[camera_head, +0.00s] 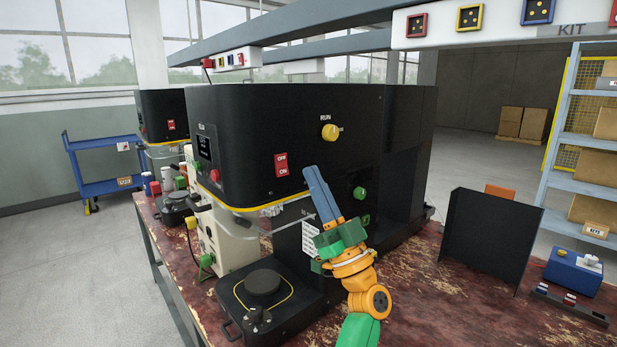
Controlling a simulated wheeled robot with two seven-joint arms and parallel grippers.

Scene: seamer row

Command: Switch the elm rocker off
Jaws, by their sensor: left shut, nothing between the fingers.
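A red rocker (281,164) marked OFF at the top and ON at the bottom sits on the front face of the near black machine (240,120). Which half is pressed in is too small to tell. A smaller red rocker (171,125) shows on a similar black machine behind it, at the left. I cannot read the name elm on either. My left gripper (309,170) is shut and empty, its blue fingers pointing up, just right of the near rocker in the picture and apart from it. My right gripper is not in view.
A yellow knob (330,132) marked RUN and a green button (359,193) are on the same face, near my fingers. A clear guard (262,220) hangs below. A dark upright panel (487,235) and a blue box (573,272) stand right on the worn red bench.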

